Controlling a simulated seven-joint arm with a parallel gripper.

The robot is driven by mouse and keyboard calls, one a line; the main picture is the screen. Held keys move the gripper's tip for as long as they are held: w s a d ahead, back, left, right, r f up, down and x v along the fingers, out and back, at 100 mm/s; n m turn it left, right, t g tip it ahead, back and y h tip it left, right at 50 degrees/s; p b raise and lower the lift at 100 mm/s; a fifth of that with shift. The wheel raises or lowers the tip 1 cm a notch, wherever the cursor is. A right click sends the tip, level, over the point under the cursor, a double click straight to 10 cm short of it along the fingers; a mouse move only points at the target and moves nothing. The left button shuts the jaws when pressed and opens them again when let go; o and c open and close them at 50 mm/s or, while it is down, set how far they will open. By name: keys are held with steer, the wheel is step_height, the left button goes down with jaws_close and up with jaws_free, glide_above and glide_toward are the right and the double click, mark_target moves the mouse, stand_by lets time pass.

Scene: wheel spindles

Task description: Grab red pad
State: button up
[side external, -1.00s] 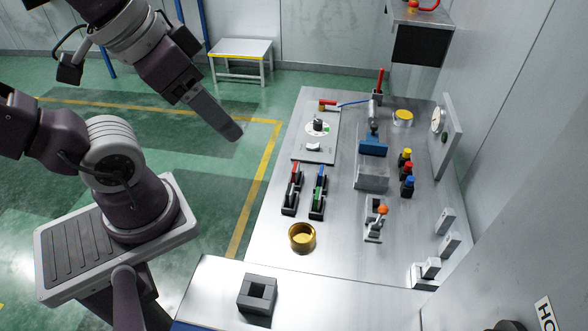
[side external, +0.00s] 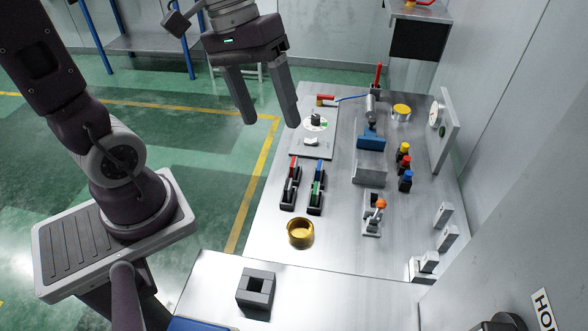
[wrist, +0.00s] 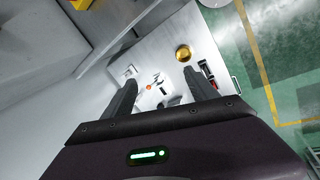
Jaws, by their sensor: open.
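The red pad (side external: 294,168) appears as a small upright red piece in a black holder on the steel table, in the far left slot of a group of holders. A blue piece (side external: 319,172) stands to its right and a green piece (side external: 316,192) stands nearer the front. My gripper (side external: 271,121) is open and empty, high at the table's left edge, apart from the holders. In the wrist view, my two fingers (wrist: 160,80) are spread, and the right finger partly covers the holders; the red pad is too small to make out surely there.
A gold cup (side external: 300,233) stands in front of the holders; it also shows in the wrist view (wrist: 183,53). A panel with a dial (side external: 314,123) lies behind them. A blue-topped vise (side external: 370,140) and small coloured bottles (side external: 405,166) are to the right. A grey square block (side external: 256,287) sits in front.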

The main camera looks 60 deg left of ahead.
steer(key=w+a+f+n+h, duration=0.4)
steer(key=w+f+n, duration=0.15)
steer(key=w, duration=0.25)
steer(key=n+t+h, duration=0.4)
steer(key=n, duration=0.6)
glide_above(295, 162)
steer(key=s+d, duration=0.2)
step_height(295, 162, down, 15)
steer(key=a+f+n+t, duration=0.1)
steer(key=f+n, duration=0.1)
steer(key=f, duration=0.1)
steer(key=a+f+n+t+y, duration=0.1)
steer(key=a+f+n, duration=0.1)
steer(key=f, duration=0.2)
steer(key=s+a+f+n+t, duration=0.1)
steer(key=a+f+n+t, duration=0.1)
steer(key=f, duration=0.2)
steer(key=shift+f+y, duration=0.25)
steer(key=shift+y, duration=0.05)
steer(key=shift+f+n, duration=0.35)
steer(key=shift+f, duration=0.15)
steer(key=x, duration=0.6)
steer(key=shift+w, duration=0.25)
steer(key=shift+w+d, duration=0.15)
jaws_close()
